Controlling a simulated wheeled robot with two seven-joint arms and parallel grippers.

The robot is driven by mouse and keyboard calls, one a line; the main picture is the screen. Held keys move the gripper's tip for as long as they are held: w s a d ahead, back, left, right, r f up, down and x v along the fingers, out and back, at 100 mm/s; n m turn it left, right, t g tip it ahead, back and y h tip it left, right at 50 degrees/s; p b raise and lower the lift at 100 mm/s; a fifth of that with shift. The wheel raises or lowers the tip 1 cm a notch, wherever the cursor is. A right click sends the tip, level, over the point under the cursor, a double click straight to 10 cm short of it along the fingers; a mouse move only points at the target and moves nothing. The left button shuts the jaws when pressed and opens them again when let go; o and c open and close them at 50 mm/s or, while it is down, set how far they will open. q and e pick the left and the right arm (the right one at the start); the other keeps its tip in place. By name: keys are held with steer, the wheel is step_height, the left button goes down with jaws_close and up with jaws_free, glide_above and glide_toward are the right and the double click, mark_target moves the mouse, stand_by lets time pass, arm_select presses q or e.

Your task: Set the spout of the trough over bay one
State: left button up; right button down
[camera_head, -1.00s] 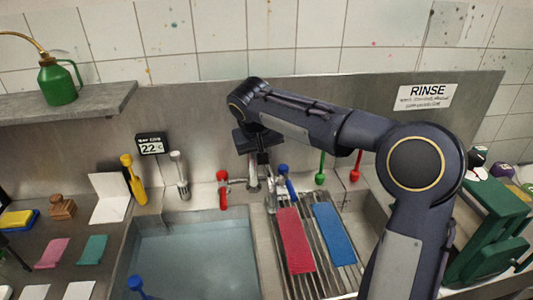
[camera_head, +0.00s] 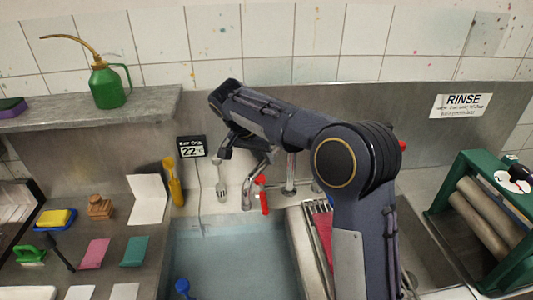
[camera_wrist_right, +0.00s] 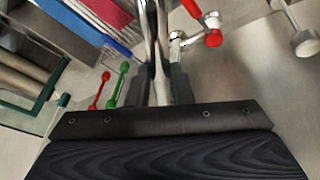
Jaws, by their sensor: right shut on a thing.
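The chrome spout (camera_head: 248,193) hangs at the back edge of the trough's left bay (camera_head: 225,255), which holds pale blue water. Its end is just left of the red tap handle (camera_head: 264,195). My right gripper (camera_wrist_right: 158,88) is shut on the spout, with one finger on each side of the chrome tube (camera_wrist_right: 155,45) in the right wrist view. In the head view my right arm hides part of the tap, the fingertips and much of the right bay (camera_head: 428,235). My left gripper is not in view.
A green roller press (camera_head: 490,220) stands at far right.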

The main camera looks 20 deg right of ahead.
steer(key=shift+w+a, duration=0.1)
steer(key=shift+w, duration=0.1)
stand_by(0.3)
steer(key=c, duration=1.3)
jaws_free()
steer(key=v, duration=0.7)
steer(key=shift+a+r+b, duration=0.2)
steer(key=shift+r+b, duration=0.1)
steer(key=shift+r, duration=0.05)
steer(key=shift+d, duration=0.1)
